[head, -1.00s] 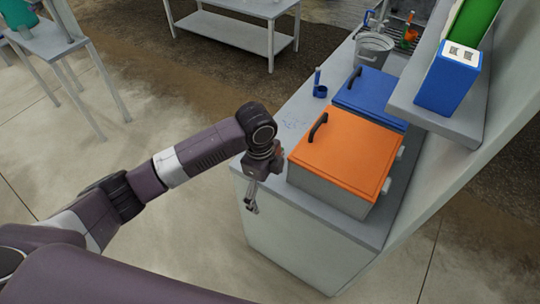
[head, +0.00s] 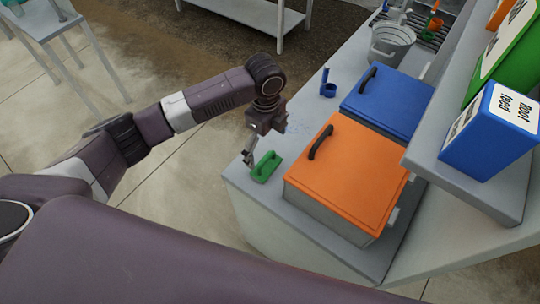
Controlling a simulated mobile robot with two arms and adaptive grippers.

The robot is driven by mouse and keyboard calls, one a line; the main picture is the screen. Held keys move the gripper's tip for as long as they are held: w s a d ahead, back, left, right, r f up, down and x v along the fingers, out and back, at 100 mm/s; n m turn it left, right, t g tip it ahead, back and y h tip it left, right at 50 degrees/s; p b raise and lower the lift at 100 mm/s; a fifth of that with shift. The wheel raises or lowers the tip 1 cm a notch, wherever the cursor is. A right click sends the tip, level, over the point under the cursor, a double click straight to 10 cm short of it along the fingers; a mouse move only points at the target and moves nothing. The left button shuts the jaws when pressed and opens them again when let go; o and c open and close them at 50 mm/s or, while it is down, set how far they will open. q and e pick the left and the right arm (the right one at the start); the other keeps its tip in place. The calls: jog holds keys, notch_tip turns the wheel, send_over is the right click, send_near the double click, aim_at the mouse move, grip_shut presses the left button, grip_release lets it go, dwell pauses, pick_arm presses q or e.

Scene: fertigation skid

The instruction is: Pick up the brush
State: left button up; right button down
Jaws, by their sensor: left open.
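A small green item with a raised grip, which looks like the brush (head: 265,167), lies on the near left corner of the grey counter (head: 240,188). My left gripper (head: 247,158) hangs tilted downward just left of the brush, near the counter's left edge. Its fingers look thin and apart, with nothing between them. I cannot tell how high they are above the counter. The brush's underside is hidden. My right gripper is not in view.
An orange-lidded box (head: 350,170) stands close right of the brush, with a blue-lidded box (head: 388,100) behind it. A blue holder (head: 328,86) and a metal bucket (head: 397,43) stand farther back. A shelf (head: 465,178) with a blue carton (head: 490,130) overhangs the right side.

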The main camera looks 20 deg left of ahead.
aim_at(266, 158)
pick_arm(q)
jog(key=f+p, duration=0.1)
jog(key=s+f, duration=0.1)
jog(key=f, duration=0.1)
jog(key=shift+s+f+p, duration=0.1)
jog(key=shift+f+p, duration=0.05)
jog(key=shift+p, duration=0.25)
jog(key=f, duration=0.2)
jog(key=shift+w+f, duration=0.2)
jog(key=shift+f, duration=0.15)
jog(key=shift+w+f+p, duration=0.1)
jog(key=shift+f+p, duration=0.2)
jog(key=shift+f, duration=0.15)
jog(key=c, duration=1.7)
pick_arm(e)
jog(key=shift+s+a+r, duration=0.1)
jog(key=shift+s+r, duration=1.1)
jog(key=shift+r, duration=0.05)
